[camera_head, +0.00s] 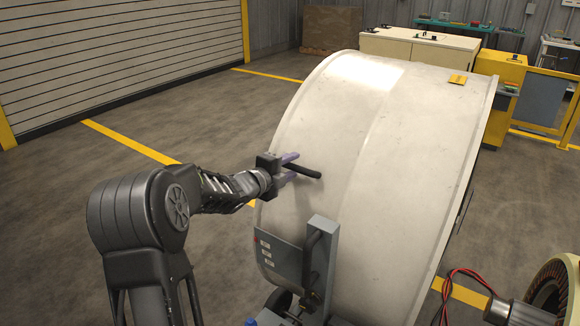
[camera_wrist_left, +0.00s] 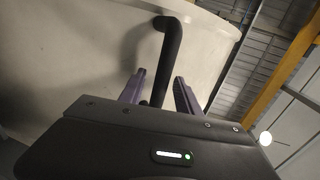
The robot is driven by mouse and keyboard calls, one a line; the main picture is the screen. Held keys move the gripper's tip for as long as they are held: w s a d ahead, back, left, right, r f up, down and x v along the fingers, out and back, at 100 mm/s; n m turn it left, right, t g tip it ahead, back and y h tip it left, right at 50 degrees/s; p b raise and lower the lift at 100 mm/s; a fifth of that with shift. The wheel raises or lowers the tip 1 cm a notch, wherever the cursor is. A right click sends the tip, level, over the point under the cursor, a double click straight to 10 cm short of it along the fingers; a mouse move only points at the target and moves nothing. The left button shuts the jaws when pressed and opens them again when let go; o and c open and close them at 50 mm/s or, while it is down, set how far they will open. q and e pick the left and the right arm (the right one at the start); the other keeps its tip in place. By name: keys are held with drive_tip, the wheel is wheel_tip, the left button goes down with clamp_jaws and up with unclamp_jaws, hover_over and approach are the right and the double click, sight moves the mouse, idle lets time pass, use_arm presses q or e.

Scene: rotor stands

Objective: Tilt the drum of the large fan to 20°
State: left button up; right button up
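The large fan's white drum (camera_head: 400,130) fills the middle of the head view, tilted on its stand. A black bar handle (camera_head: 303,171) sticks out from the drum's left side. My left gripper (camera_head: 291,167) is at this handle with its fingers apart. In the left wrist view the bent black handle (camera_wrist_left: 172,50) runs down between the two purple fingers (camera_wrist_left: 160,88), with a gap visible at least on the right side. A grey stand bracket (camera_head: 318,262) with a label plate stands at the drum's front. My right gripper is not in view.
A motor-like part with red wires (camera_head: 515,312) is at the lower right. Cream cabinets (camera_head: 420,45) and a yellow frame (camera_head: 550,95) stand behind the drum. The floor (camera_head: 200,100) to the left is clear, with yellow lines.

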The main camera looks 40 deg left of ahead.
use_arm(q)
drive_tip(key=shift+c, duration=0.4)
clamp_jaws()
idle(0.9)
